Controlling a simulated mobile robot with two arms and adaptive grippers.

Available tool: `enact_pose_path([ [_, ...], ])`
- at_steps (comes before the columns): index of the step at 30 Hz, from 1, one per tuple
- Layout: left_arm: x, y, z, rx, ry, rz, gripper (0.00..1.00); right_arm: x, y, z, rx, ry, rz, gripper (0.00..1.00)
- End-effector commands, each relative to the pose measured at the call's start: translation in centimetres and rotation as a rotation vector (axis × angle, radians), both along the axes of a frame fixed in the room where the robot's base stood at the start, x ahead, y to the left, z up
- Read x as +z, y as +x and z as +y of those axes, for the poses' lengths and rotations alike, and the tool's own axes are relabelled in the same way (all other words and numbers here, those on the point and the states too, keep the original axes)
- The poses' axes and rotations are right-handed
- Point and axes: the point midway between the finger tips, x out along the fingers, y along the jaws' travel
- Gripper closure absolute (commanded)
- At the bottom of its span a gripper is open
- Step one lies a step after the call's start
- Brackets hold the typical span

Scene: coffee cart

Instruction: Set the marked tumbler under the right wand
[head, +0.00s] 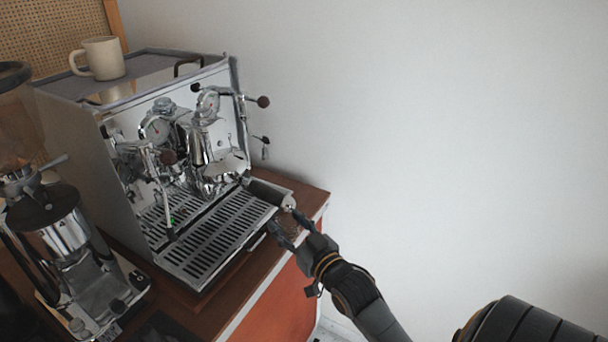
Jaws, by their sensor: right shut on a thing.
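My right gripper (287,222) is at the front right corner of the espresso machine's drip tray (225,241), just past the tray's edge. The chrome espresso machine (168,130) has a thin wand (168,213) hanging over the left part of the tray. My left gripper is not in view.
A dark handle (269,192) with a chrome end juts over the tray's right side, close to my gripper. A grinder (68,240) stands at the left. A cream mug (101,58) is on top of the machine. The wooden counter (312,200) ends just right of the tray.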

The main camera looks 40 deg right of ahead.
Motion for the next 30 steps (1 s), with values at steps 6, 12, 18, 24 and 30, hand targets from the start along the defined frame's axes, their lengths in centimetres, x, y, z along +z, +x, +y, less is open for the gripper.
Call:
enact_pose_path([
  [6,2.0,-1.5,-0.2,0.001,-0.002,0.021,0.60,3.8,1.9,-6.8,-0.055,0.011,-0.023,0.84],
  [12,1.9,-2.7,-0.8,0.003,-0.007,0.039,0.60,4.4,2.6,-8.3,-0.070,0.020,-0.032,0.84],
  [18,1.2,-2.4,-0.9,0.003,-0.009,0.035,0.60,4.2,4.2,-7.6,-0.070,0.020,-0.034,0.84],
  [24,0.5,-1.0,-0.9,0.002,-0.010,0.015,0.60,4.0,6.4,-6.7,-0.070,0.021,-0.034,0.84],
  [30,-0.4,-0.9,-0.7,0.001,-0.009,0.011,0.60,3.7,8.6,-5.7,-0.070,0.020,-0.033,0.84],
])
